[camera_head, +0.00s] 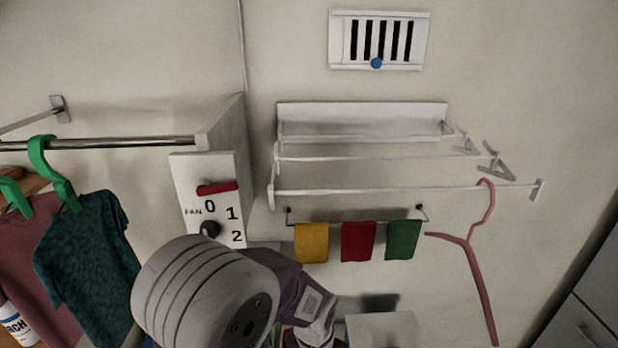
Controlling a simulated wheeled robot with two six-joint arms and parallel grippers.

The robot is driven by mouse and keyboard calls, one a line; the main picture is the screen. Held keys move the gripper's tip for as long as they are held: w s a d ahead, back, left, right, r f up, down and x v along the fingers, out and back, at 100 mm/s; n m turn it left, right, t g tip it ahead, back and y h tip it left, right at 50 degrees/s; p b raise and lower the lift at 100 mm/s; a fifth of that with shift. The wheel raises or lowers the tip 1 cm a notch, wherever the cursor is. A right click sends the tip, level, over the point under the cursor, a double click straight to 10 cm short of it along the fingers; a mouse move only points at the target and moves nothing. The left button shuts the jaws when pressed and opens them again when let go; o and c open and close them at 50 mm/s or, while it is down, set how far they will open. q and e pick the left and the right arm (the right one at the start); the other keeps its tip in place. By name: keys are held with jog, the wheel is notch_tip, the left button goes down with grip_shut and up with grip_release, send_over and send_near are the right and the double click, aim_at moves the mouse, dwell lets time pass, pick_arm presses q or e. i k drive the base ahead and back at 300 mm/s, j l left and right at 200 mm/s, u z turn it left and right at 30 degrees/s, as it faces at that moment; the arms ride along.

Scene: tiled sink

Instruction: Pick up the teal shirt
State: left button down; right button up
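The teal shirt (88,262) hangs at the left on a green hanger (50,168) hooked over the metal rail (120,142). It is dark teal with a mottled pattern, and its lower part runs out of the picture. A dark pink shirt (32,262) hangs just left of it, partly behind it, with another green hanger (15,196) beside it. A large grey link of my own arm stands at the bottom centre, right of the teal shirt. Neither of my grippers can be made out in this view.
A fan switch panel (209,200) stands right of the rail. A white wall rack (375,189) carries a pink hanger (472,247) at its right. Yellow (311,243), red (358,241) and green (402,240) cloths hang below. A white bottle (17,325) stands at bottom left.

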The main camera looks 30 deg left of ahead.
aim_at(84, 260)
jog(key=u, duration=0.45)
jog(key=k+j+u, duration=0.1)
jog(key=u, duration=0.75)
jog(key=j+u, duration=0.15)
jog(key=u, duration=0.25)
jog(key=k+j+u, duration=0.1)
jog(key=u, duration=0.35)
jog(key=j+u, duration=0.1)
jog(key=u, duration=0.35)
